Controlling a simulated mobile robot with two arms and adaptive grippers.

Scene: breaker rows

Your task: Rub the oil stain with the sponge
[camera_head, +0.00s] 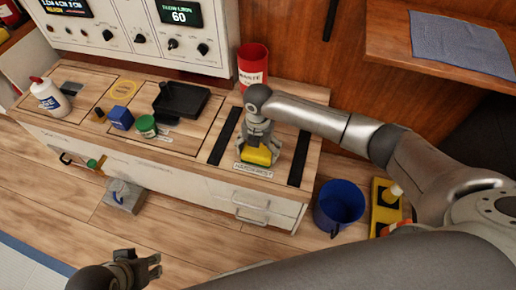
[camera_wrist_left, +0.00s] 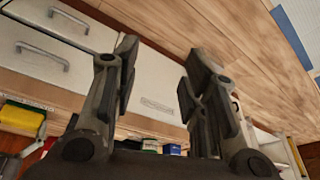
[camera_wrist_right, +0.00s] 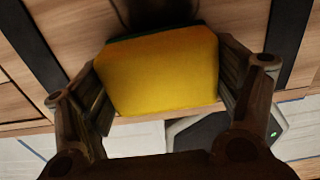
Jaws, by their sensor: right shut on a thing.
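A yellow sponge (camera_head: 256,156) with a dark green layer is between the fingers of my right gripper (camera_head: 261,143), which is shut on it over the right part of the workbench top. The sponge (camera_wrist_right: 160,72) fills the middle of the right wrist view, a finger on each side. A dark patch (camera_wrist_right: 155,14) shows just beyond it there; it may be the oil stain, partly hidden by the sponge. I cannot tell whether the sponge touches the surface. My left gripper (camera_head: 150,268) is open and empty, low in front of the bench; its fingers are apart in the left wrist view (camera_wrist_left: 160,85).
A red waste can (camera_head: 252,66) stands behind the right gripper. A black tray (camera_head: 182,100), green tin (camera_head: 147,126), blue box (camera_head: 120,118) and white glue bottle (camera_head: 49,97) are further left on the bench. A blue bucket (camera_head: 339,206) stands on the floor at right.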

